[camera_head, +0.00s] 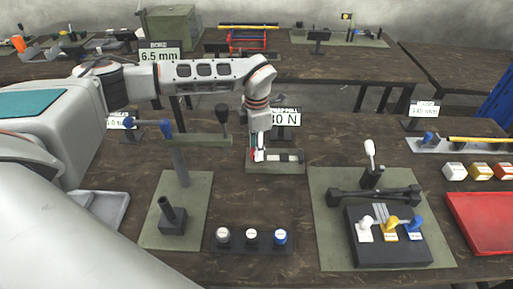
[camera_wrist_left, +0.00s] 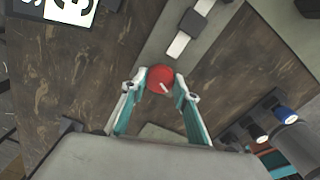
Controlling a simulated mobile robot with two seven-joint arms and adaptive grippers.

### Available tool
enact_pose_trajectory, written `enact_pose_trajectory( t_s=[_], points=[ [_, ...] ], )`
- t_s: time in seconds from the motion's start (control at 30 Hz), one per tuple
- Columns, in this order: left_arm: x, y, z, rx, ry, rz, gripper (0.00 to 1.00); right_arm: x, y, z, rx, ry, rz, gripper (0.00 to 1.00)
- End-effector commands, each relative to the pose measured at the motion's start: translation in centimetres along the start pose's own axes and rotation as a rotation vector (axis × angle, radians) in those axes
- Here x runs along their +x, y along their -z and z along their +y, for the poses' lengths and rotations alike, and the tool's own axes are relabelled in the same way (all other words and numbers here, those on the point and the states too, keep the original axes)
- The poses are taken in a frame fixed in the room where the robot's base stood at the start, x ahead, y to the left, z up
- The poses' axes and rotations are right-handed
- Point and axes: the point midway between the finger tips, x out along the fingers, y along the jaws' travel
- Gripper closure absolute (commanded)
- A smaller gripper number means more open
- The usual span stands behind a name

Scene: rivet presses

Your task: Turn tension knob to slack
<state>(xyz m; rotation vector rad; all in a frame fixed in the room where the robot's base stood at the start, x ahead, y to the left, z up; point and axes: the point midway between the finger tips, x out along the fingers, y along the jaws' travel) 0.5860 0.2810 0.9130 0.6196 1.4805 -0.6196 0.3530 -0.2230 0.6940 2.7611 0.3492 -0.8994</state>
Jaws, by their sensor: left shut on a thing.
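The red tension knob (camera_wrist_left: 159,79) sits at one end of a grey-green plate, with a short white pointer line toward its lower right edge in the left wrist view. My left gripper (camera_wrist_left: 160,86) is shut on the knob, one fingertip on each side of it. In the head view my left gripper (camera_head: 258,155) reaches down to the left end of the plate (camera_head: 276,169), and only a bit of red shows there. A strip with light and dark blocks (camera_head: 284,157) lies on the plate beside the knob. My right gripper is not in view.
A sign (camera_head: 286,117) ending in "0 N" stands behind the plate, partly hidden by my arm. Several round-topped pieces (camera_head: 251,237) stand in front. A press block (camera_head: 390,245) and a red tray (camera_head: 482,222) are at right.

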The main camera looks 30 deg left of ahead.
Motion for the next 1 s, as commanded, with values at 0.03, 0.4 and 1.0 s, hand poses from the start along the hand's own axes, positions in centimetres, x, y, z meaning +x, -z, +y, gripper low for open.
enact_pose_trajectory(
  t_s=[0.03, 0.4, 1.0],
  points=[
    [0.0, 0.0, 0.0, -0.041, 0.000, 0.000, 0.92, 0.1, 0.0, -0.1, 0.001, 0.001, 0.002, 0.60],
    [0.0, 0.0, 0.0, -0.325, -0.001, 0.000, 0.92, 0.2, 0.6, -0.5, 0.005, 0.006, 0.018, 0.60],
    [0.0, 0.0, 0.0, -0.475, 0.000, 0.000, 0.92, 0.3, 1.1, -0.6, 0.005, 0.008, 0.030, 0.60]
  ],
)
